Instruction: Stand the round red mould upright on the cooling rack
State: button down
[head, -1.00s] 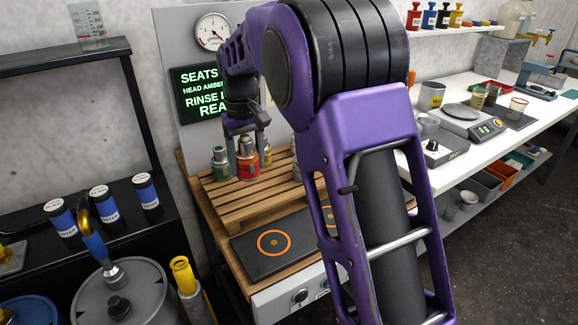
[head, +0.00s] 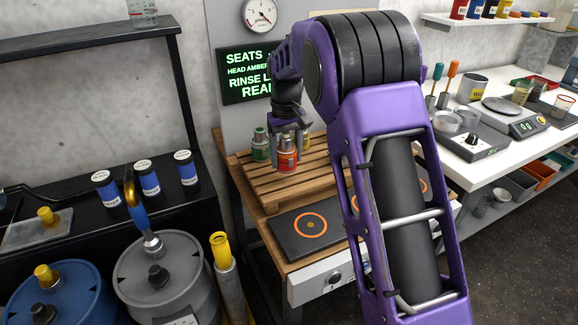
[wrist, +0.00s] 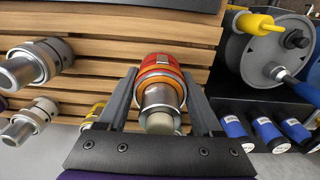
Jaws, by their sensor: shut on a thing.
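The red mould (head: 287,160) is a short red cylinder with an orange band and a metal neck. My gripper (head: 287,138) is shut around its neck from above. In the wrist view the red mould (wrist: 160,70) sits between the two fingers, its pale end toward the camera. The cooling rack (head: 268,190) is a wooden slatted platform under it. The mould looks upright; I cannot tell whether its base touches the slats.
A green-bodied container (head: 260,147) stands close left of the mould, and a yellow one (head: 306,138) partly shows behind. A dark plate with an orange ring (head: 308,226) lies in front of the rack. A lit sign board (head: 247,73) stands behind. Drums (head: 170,275) stand at left.

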aim_at(286, 136)
jog(key=shift+f, duration=1.75)
jog(key=shift+f, duration=0.1)
jog(key=shift+c, duration=0.2)
grip_release()
jog(key=shift+f, duration=0.1)
notch_tip(286, 136, up, 12)
jog(key=shift+r+p, duration=0.2)
jog(key=shift+p, duration=0.4)
